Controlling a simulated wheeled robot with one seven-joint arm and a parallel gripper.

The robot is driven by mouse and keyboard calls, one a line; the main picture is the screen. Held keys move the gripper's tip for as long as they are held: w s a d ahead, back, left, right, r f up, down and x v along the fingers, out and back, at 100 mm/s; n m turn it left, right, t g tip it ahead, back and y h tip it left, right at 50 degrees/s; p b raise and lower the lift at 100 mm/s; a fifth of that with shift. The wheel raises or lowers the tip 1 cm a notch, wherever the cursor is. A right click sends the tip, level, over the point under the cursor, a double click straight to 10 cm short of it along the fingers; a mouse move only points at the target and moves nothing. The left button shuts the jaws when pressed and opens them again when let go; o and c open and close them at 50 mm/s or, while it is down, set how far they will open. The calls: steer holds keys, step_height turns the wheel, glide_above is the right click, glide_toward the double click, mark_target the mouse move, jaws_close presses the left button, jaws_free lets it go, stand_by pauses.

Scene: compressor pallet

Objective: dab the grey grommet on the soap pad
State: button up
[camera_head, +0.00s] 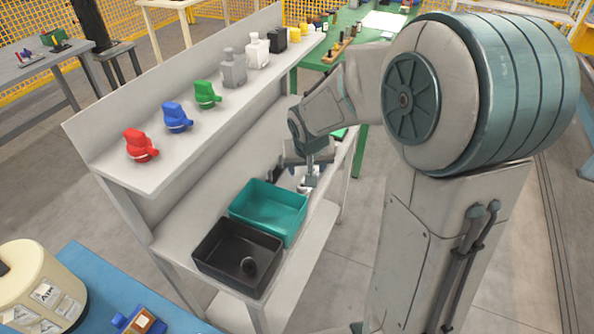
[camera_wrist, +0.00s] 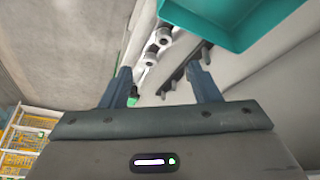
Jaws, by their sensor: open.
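My gripper (camera_head: 304,182) is over the lower shelf, just beyond the teal bin. In the wrist view my gripper (camera_wrist: 160,72) shows two dark fingers spread apart with nothing held between them. Beyond the fingertips lie small pale grey-and-white round pieces (camera_wrist: 165,36) on the shelf, with dark pieces beside them; I cannot tell which is the grey grommet. A small green patch (camera_head: 340,133) at the far end of the lower shelf may be the soap pad; my arm partly hides that area.
The teal bin (camera_head: 300,198) and black bin (camera_head: 203,252) stand on the lower shelf, close to my gripper. The upper shelf (camera_head: 170,180) carries red, blue and green pieces and several bottles. A green table (camera_head: 315,55) stands behind. Floor at right is clear.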

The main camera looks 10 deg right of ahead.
steer(key=w+f, duration=0.1)
steer(key=w, duration=0.1)
steer(key=b, duration=0.1)
glide_toward(302, 184)
step_height(302, 184, down, 3)
steer(key=shift+w+x, duration=0.2)
steer(key=shift+x, duration=2.35)
steer(key=shift+r, duration=0.1)
steer(key=c, duration=1)
